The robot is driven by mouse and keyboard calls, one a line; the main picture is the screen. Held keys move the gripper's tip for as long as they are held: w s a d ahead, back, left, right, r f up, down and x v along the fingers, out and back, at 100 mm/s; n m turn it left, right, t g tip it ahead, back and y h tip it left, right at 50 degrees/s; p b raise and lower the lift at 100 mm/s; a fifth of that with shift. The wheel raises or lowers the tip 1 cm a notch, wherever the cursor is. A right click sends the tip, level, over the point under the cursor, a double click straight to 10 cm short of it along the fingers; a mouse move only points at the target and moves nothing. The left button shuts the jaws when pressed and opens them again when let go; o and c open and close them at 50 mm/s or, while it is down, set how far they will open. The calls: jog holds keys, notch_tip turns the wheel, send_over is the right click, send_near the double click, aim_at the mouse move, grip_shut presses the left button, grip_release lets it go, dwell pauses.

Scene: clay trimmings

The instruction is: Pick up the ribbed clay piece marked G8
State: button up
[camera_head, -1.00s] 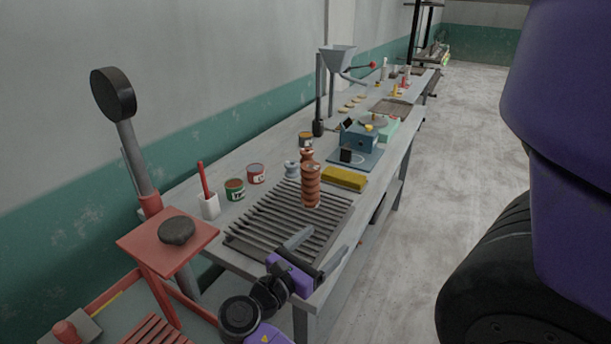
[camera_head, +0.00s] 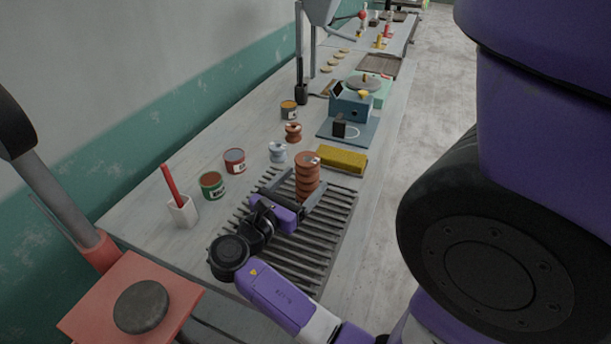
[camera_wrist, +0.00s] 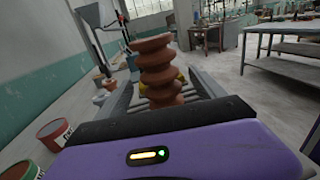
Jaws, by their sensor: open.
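The ribbed orange-brown clay piece (camera_head: 307,172) stands upright on the slatted rack (camera_head: 325,235). A small pale mark shows on its top, too small to read as G8. My gripper (camera_head: 304,185) is open and low over the rack, with one finger on each side of the piece's lower part. In the wrist view the ribbed clay piece (camera_wrist: 158,72) rises between the fingers. I cannot tell whether either finger touches it. Its base is partly hidden by my gripper.
A yellow block (camera_head: 342,160) lies just beyond the rack. A brown spool (camera_head: 293,132) and a pale spool (camera_head: 278,152) stand behind the piece. Green (camera_head: 212,186) and red (camera_head: 234,161) cans stand left of the rack.

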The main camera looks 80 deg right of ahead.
jog(key=x, duration=0.2)
jog(key=r+p+x, duration=0.1)
jog(key=x, duration=0.1)
jog(key=shift+s+d, duration=0.15)
jog(key=shift+d, duration=0.05)
jog(key=shift+s+d+f, duration=0.1)
jog(key=shift+s+d, duration=0.1)
jog(key=shift+d, duration=0.15)
grip_shut()
